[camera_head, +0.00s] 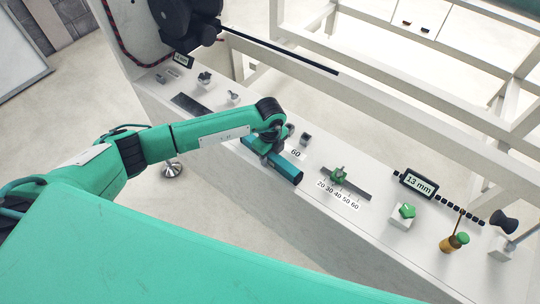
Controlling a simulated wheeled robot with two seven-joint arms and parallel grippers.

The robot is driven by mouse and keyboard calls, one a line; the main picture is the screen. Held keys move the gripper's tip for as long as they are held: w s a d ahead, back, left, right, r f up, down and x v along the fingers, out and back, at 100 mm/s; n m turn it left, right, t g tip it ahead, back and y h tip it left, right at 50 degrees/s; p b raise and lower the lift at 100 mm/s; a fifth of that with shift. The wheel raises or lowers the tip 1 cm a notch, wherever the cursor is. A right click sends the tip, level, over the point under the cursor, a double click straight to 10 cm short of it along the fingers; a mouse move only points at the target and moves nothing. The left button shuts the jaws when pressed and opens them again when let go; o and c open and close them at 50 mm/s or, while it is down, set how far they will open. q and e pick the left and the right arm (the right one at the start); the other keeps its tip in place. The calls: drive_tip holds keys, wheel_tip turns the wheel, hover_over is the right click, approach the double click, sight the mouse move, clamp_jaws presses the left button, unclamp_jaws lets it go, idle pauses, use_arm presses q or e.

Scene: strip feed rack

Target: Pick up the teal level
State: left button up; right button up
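The fingers hide part of the bar. I cannot tell whether they are apart or closed on it. My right gripper is not in view.
A "60" label (296,153) and a small dark block (305,139) sit close behind the level.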

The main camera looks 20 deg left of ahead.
use_arm(q)
drive_tip(key=c, duration=0.7)
clamp_jaws()
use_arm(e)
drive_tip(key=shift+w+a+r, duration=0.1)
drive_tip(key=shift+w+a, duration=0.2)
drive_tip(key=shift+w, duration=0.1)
use_arm(q)
drive_tip(key=shift+r, duration=0.15)
